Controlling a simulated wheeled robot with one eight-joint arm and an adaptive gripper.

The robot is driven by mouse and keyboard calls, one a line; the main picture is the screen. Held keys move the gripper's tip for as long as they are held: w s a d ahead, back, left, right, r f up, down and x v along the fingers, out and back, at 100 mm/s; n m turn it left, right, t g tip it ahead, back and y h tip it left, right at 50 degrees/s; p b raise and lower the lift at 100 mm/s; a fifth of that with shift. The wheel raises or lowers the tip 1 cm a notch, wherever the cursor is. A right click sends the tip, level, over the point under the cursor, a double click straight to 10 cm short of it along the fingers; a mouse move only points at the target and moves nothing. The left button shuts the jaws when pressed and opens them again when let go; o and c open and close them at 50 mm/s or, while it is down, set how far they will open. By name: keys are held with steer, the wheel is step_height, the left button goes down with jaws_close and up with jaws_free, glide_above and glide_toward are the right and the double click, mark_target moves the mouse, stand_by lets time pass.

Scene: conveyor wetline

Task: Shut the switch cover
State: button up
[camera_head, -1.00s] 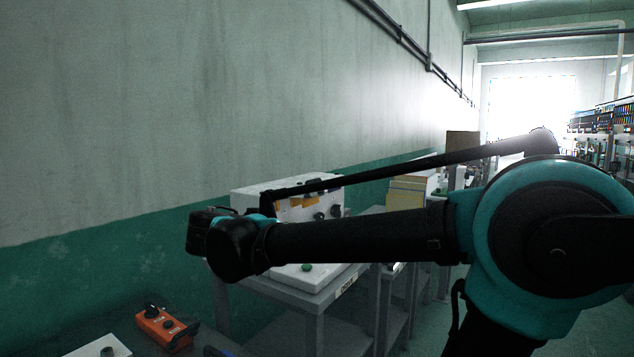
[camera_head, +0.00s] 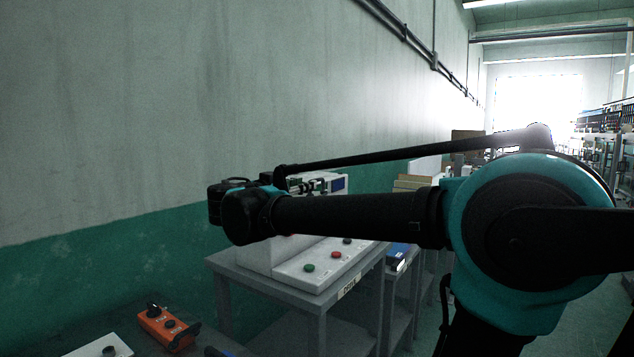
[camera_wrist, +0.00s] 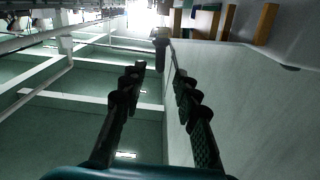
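The white control box (camera_head: 256,246) stands on a grey table, with a sloped front panel of green and red buttons. My arm hides much of its face in the head view. I cannot make out the switch cover for certain. A small dark part (camera_wrist: 161,48) shows just past the fingertips. In the head view the fingers seem to lie before the box's upper face.
The grey table (camera_head: 320,303) carries the box. A blue item (camera_head: 398,255) sits on a stand farther right. An orange control box (camera_head: 167,328) with black knobs lies at the lower left, near a white panel (camera_head: 100,347). The wall runs close behind the table.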

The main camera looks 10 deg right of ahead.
steer(key=x, duration=0.7)
steer(key=shift+w+d, duration=0.2)
jaws_close()
